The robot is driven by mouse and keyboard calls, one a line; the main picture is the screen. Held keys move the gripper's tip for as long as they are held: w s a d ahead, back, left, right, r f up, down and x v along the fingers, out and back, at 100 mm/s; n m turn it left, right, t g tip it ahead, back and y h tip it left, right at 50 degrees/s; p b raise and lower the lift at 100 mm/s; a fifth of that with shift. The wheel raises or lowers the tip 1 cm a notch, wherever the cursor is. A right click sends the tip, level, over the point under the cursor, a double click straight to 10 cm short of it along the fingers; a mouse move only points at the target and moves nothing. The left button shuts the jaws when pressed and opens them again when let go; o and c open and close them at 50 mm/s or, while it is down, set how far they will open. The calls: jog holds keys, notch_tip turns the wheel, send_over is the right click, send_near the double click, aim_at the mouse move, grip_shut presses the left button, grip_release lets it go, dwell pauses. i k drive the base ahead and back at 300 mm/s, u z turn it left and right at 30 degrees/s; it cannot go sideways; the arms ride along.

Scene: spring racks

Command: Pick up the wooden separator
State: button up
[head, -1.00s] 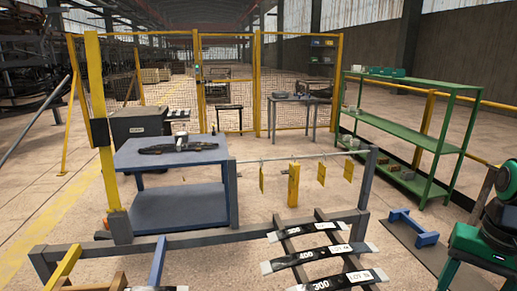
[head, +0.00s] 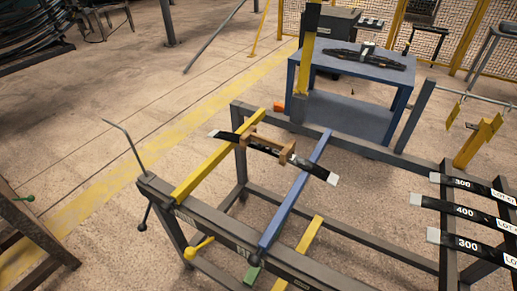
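The wooden separator (head: 267,143) is a light brown wooden piece with a bar and a raised block at each end. It sits at a dark leaf spring (head: 318,173) with pale ends. This spring lies across a yellow rail (head: 212,165) and a blue rail (head: 292,195) of a grey metal frame. Whether the separator rests on the spring or straddles it is hard to tell. My gripper is not in view.
Labelled dark springs (head: 462,212) lie on the rack at the right. A blue table (head: 345,115) with a dark spring assembly stands behind. A bent grey rod (head: 118,140) and a yellow handle (head: 200,249) stick out from the frame's near left. Floor to the left is mostly clear.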

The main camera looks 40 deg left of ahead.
aim_at(250, 135)
jog(key=u, duration=0.5)
jog(key=k, duration=1.05)
jog(key=u, duration=0.45)
jog(key=i, duration=0.7)
jog(key=u, duration=0.3)
